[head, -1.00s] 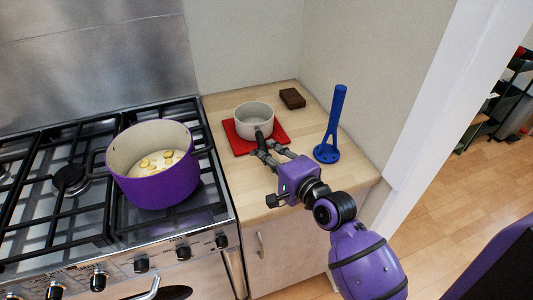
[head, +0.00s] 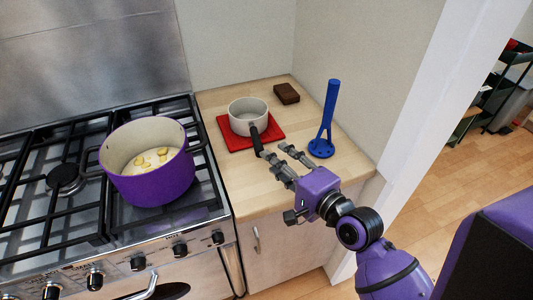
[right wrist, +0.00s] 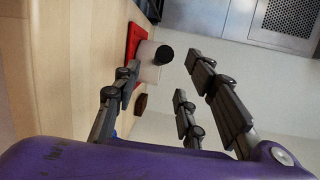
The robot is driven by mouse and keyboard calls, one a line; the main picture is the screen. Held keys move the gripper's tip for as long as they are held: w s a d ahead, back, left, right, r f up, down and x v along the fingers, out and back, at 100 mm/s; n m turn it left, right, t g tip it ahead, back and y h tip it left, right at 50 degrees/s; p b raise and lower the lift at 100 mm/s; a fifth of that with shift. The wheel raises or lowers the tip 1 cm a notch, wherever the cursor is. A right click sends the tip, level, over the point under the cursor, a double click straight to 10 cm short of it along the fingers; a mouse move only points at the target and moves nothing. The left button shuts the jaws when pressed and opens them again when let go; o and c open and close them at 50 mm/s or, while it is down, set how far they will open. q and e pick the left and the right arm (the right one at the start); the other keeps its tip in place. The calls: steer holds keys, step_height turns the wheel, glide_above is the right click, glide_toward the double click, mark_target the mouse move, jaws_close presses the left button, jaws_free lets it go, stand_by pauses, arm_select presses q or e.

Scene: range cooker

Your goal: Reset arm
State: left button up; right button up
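My right gripper (head: 276,158) is open and empty above the wooden counter, just in front of a small white saucepan (head: 247,112). The saucepan stands on a red mat (head: 229,138), its black handle (head: 255,139) pointing toward my gripper. The fingers are apart from the handle's end. In the right wrist view the open fingers (right wrist: 160,95) spread wide with nothing between them; the round black handle end (right wrist: 164,54) shows beyond them. My left gripper is not in view.
A purple pot (head: 155,182) with yellowish pieces in it stands on the gas cooker at left. A blue upright utensil (head: 328,120) stands on the counter right of my gripper. A brown block (head: 286,93) lies at the back. A wall edge bounds the counter's right.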

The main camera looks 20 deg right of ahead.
steer(key=s+f+n+g+h, duration=0.2)
steer(key=s+f+n+g, duration=0.5)
steer(key=s+f, duration=0.7)
steer(key=s+d+f+n+g+h, duration=0.2)
steer(key=s+f+n+g, duration=0.15)
steer(key=s, duration=0.75)
steer(key=s+d+f+n+g+h, duration=0.25)
steer(key=s+n+g, duration=0.2)
steer(key=s, duration=0.65)
steer(key=w+a+f+t+y, duration=0.2)
steer(key=w+a+f+t, duration=0.2)
steer(key=w+f+t, duration=0.4)
step_height(320, 180, down, 3)
steer(key=shift+w+r+n, duration=0.15)
steer(key=shift+w+n, duration=0.25)
steer(key=shift+w, duration=0.4)
